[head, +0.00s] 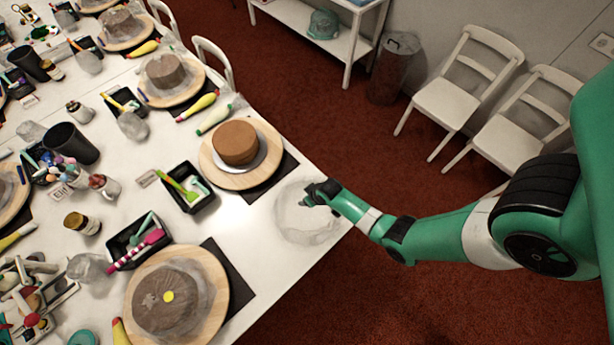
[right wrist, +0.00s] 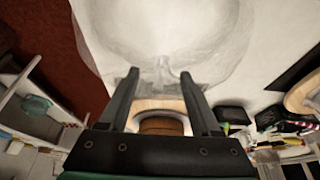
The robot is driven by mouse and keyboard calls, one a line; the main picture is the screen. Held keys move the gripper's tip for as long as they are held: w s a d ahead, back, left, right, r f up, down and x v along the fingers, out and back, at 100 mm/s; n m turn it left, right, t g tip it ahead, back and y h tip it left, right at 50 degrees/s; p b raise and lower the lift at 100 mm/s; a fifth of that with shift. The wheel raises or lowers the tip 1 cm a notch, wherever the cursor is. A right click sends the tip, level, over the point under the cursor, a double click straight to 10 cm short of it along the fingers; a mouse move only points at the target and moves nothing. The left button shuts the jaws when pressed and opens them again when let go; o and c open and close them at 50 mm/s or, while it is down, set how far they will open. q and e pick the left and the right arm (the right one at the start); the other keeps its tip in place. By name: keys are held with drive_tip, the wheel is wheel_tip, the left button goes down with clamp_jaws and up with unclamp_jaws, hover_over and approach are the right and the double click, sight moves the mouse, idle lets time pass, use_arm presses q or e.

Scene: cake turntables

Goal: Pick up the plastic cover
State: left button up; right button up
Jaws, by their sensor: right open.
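The plastic cover (head: 300,226) is a clear, faint dome on the white table near its right corner. My right gripper (head: 318,193) reaches in from the right and is over the cover's upper part. In the right wrist view the cover (right wrist: 160,28) fills the top of the picture, and its small clear knob (right wrist: 163,68) shows between the tips of my open right gripper (right wrist: 158,76). I cannot tell whether the fingers touch the knob. My left gripper is not in view.
A brown cake on a wooden turntable (head: 268,178) stands just left of the cover. Another cake on a wooden turntable (head: 212,270) is at the front. Black trays (head: 205,203) with tools lie further left. White chairs (head: 450,100) stand beyond the table.

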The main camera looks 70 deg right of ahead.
drive_tip(key=shift+c, duration=0.3)
clamp_jaws()
idle(1.1)
